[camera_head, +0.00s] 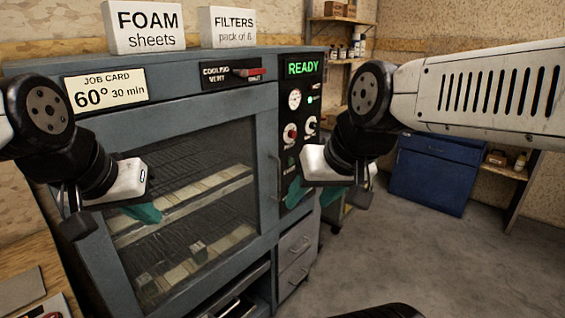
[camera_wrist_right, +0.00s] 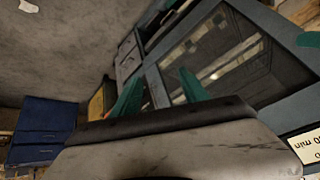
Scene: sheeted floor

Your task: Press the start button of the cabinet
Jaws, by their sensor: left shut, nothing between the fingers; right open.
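The cabinet (camera_head: 205,118) is a grey-blue unit with a glass door, and several trays show behind the glass. Its black control panel (camera_head: 284,98) on the right reads READY in green. The panel carries a gauge, a red-capped knob (camera_head: 290,132), another dial (camera_head: 311,125) and a small green button (camera_head: 291,161) low down; its label is too small to read surely. My left gripper (camera_head: 146,213) is shut and empty before the glass door. My right gripper (camera_head: 296,194) is in front of the panel's lower end, hiding part of it; its teal fingers are apart and empty in the wrist view (camera_wrist_right: 160,84).
A job card (camera_head: 105,90) reads 60° 30 min. A cooling vent slider (camera_head: 249,72) sits beside the panel. FOAM sheets and FILTERS boxes stand on top. Drawers (camera_head: 295,258) are below the panel. A blue cabinet (camera_head: 434,172) stands at right, with clear floor before it.

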